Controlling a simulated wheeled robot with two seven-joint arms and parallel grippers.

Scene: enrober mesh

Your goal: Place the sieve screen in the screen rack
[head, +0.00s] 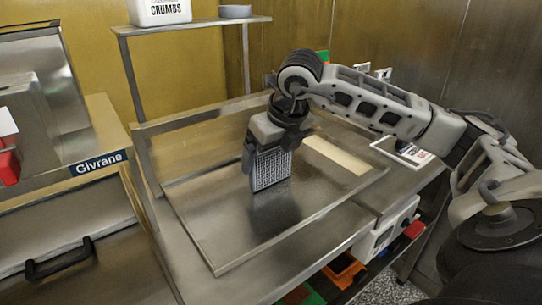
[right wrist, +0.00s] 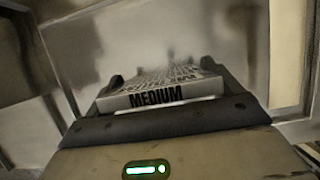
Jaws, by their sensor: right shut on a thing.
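My right gripper (head: 258,150) is shut on the sieve screen (head: 271,168), a flat framed mesh. The screen hangs below the fingers over the steel tray-like worktop, with its mesh face toward the head camera. A blurred reflection shows under it, and I cannot tell whether its lower edge touches the surface. In the right wrist view the screen (right wrist: 157,95) sits between the two fingers (right wrist: 163,90), with its edge labelled MEDIUM. My left gripper is not in view. I cannot make out a screen rack with certainty in either view.
The steel worktop (head: 215,225) has a raised rim and is mostly clear. A pale strip (head: 336,155) lies at its back right. A steel shelf (head: 195,26) holds a white CRUMBS tub (head: 160,12). The Givrane machine (head: 98,163) stands at left. Coloured bins (head: 343,270) sit below.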

